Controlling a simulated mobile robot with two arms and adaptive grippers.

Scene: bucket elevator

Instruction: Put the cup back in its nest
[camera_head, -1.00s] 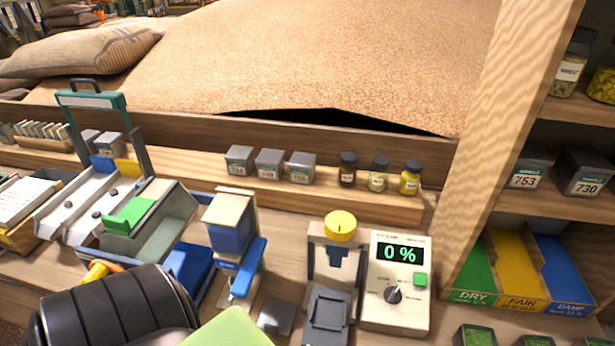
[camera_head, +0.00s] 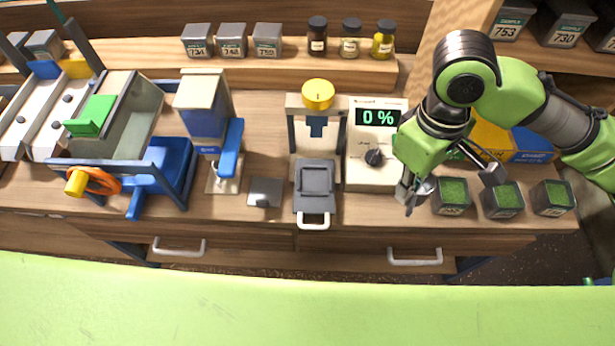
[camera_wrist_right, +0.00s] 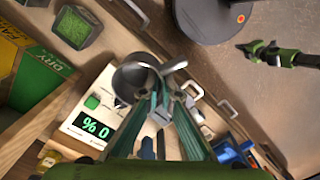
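A small metal cup (camera_wrist_right: 133,76) shows in the right wrist view, with a shiny part reaching across to the fingertips. My right gripper (camera_wrist_right: 165,78) has its long fingers closed in on that part. In the head view the right gripper (camera_head: 410,192) hangs over the bench front, just right of the meter, with the cup (camera_head: 426,186) partly hidden at its fingers. I cannot tell for certain which place is the nest; a dark square recessed tray (camera_head: 315,178) lies under the yellow-knobbed device. In the head view my left gripper does not show; a green-and-dark gripper (camera_wrist_right: 262,53) shows small in the wrist view.
The meter (camera_head: 370,175) reads 0 %. Several green-topped tins (camera_head: 502,200) stand right of my right gripper. A blue-levered device (camera_head: 205,110) and a flat grey plate (camera_head: 265,192) are to the left. White handles (camera_head: 414,257) stick out in front.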

